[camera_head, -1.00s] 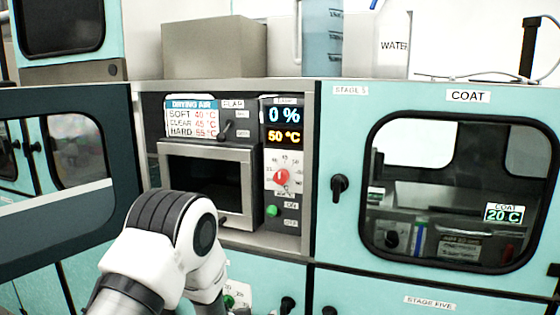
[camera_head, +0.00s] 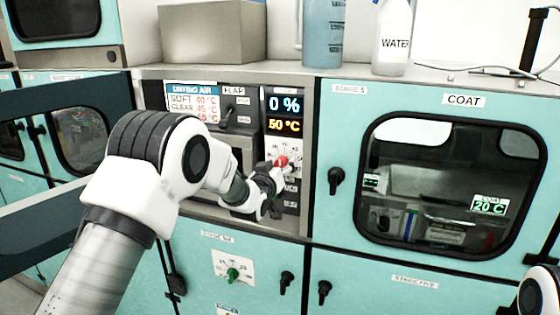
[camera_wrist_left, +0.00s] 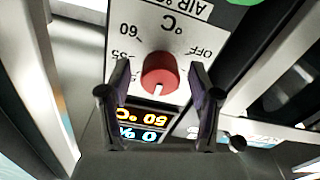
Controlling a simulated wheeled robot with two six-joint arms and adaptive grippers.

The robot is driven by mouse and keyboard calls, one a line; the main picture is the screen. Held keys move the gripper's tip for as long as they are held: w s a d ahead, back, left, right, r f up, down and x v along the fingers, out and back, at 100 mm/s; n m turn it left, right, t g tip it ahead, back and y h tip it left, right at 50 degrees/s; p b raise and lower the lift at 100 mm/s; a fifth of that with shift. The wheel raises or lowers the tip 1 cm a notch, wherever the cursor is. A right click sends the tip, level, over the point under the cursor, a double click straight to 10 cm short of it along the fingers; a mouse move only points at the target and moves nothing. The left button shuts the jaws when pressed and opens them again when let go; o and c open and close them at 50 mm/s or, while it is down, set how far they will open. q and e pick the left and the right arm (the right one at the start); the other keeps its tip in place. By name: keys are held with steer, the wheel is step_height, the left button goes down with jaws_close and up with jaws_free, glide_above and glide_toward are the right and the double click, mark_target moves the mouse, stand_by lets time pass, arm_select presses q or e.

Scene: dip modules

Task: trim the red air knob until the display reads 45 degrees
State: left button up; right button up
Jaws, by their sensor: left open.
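The red air knob (camera_head: 282,161) sits on a white dial plate below the display on the dryer panel. The display (camera_head: 284,114) reads 0 % in blue and 50 °C in orange. In the left wrist view the red knob (camera_wrist_left: 160,72) lies between the two dark fingers of my left gripper (camera_wrist_left: 160,98), with a gap on each side. The display (camera_wrist_left: 143,124) shows upside down there. In the head view my left gripper (camera_head: 268,180) is at the panel by the knob and hides part of the dial. My right gripper is not in view.
The COAT door (camera_head: 350,110) is to the right. A water bottle (camera_head: 394,40) stands on top.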

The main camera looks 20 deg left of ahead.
arm_select(q)
steer(key=shift+s, duration=0.1)
steer(key=c, duration=1.1)
steer(key=shift+c, duration=0.2)
steer(key=shift+f, duration=0.1)
steer(key=n+b, duration=0.3)
steer(key=shift+f+b, duration=0.15)
steer(key=shift+b, duration=0.15)
steer(key=n+b, duration=0.1)
steer(key=n, duration=0.1)
steer(key=shift+n, duration=0.3)
steer(key=shift+n+b, duration=0.8)
steer(key=shift+n, duration=0.3)
